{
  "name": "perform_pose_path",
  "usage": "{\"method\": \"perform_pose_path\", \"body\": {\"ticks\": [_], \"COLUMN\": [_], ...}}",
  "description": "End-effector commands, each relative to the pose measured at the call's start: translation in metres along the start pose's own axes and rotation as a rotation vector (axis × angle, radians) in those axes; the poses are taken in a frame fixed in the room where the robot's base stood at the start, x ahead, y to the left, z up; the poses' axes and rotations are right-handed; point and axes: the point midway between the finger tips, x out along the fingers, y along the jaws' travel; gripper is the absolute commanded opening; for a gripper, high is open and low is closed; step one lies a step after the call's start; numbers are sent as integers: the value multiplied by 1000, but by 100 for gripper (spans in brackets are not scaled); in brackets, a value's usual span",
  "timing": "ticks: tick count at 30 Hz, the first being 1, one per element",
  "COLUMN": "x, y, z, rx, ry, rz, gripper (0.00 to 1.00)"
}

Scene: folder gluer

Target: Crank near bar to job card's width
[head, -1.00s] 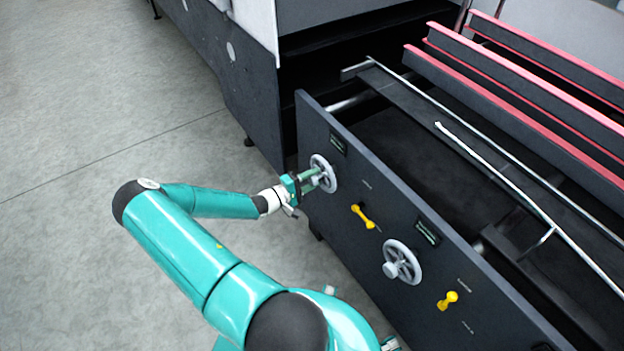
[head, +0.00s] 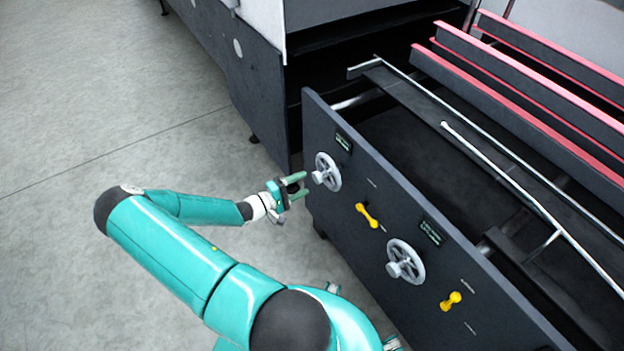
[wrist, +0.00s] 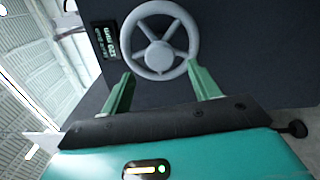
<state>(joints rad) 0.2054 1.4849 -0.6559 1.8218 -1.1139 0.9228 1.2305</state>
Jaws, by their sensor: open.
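Two grey handwheels with knobs sit on the dark side panel (head: 345,205) in the head view: the left handwheel (head: 330,172) and the right handwheel (head: 411,262). My gripper (head: 304,185) is open and empty, a little off the panel in front of the left handwheel's knob. In the wrist view the handwheel (wrist: 160,40) fills the top middle, and my two green fingers (wrist: 160,88) are spread below its hub, apart from each other. The near bar appears to be the silver rail (head: 500,175) above the panel. I cannot make out a job card.
A yellow lever (head: 367,215) sits beside the left handwheel and another yellow lever (head: 450,301) beside the right one. Red-edged dark rails (head: 530,75) lie behind. Open floor (head: 90,120) is at the left.

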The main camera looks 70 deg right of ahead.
Motion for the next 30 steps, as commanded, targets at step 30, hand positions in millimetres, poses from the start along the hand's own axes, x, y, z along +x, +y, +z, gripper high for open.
{"method": "perform_pose_path", "body": {"ticks": [30], "x": [-72], "y": [0], "z": [0], "rx": [0], "ry": [0], "rz": [0], "gripper": [61]}}
